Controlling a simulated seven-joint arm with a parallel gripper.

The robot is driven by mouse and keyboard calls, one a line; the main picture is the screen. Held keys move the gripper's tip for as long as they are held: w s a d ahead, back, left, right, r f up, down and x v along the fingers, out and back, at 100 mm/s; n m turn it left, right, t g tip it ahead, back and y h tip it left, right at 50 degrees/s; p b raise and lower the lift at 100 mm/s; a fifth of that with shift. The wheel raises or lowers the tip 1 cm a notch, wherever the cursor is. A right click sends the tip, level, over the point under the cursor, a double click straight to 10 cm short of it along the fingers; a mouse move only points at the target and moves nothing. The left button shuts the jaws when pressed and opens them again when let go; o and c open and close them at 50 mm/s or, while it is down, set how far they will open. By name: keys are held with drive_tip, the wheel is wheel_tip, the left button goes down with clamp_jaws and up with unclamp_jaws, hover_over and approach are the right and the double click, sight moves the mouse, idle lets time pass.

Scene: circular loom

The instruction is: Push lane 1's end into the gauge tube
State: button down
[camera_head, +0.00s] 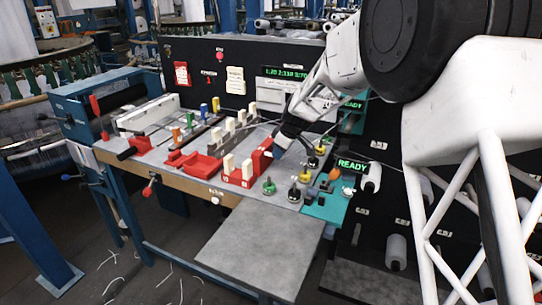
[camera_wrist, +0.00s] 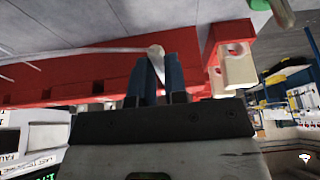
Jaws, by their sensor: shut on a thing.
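My gripper (camera_head: 277,152) is low over the bench, close to the right end of the red fixture (camera_head: 240,176). In the wrist view its two dark blue fingers (camera_wrist: 158,72) are shut on a pale strand (camera_wrist: 95,51) with a rounded whitish end at the fingertips. The strand runs left in front of the long red fixture, which shows behind the fingers (camera_wrist: 60,82). A cream block (camera_wrist: 237,62) with a round hole stands just right of the fingers, apart from them. I cannot tell which part is the gauge tube or read a lane number.
Cream blocks (camera_head: 228,163) stand on the red fixture. A red tray (camera_head: 193,162) lies to its left. Several green, black and yellow knobbed pieces (camera_head: 294,193) stand to the right, near a teal plate (camera_head: 325,207). The grey front shelf (camera_head: 262,240) is clear.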

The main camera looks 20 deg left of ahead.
drive_tip(key=shift+d, duration=0.75)
idle(0.4)
drive_tip(key=shift+d, duration=1.15)
drive_tip(key=shift+d+r, duration=0.1)
drive_tip(key=shift+d, duration=0.55)
drive_tip(key=shift+d, duration=0.1)
drive_tip(key=shift+w+d+r, duration=0.1)
drive_tip(key=shift+d, duration=0.4)
drive_tip(key=d+r+n+g, duration=0.1)
drive_tip(key=d+r+n, duration=0.15)
drive_tip(key=d, duration=1.75)
drive_tip(key=s+d+f+m+t, duration=0.1)
drive_tip(key=s+d+f+m, duration=0.1)
drive_tip(key=s+d+f, duration=0.4)
drive_tip(key=s+d, duration=0.2)
drive_tip(key=s, duration=0.2)
drive_tip(key=shift+d, duration=0.2)
drive_tip(key=shift+s+a+m, duration=0.1)
drive_tip(key=shift+a+m, duration=0.1)
drive_tip(key=shift+m, duration=0.05)
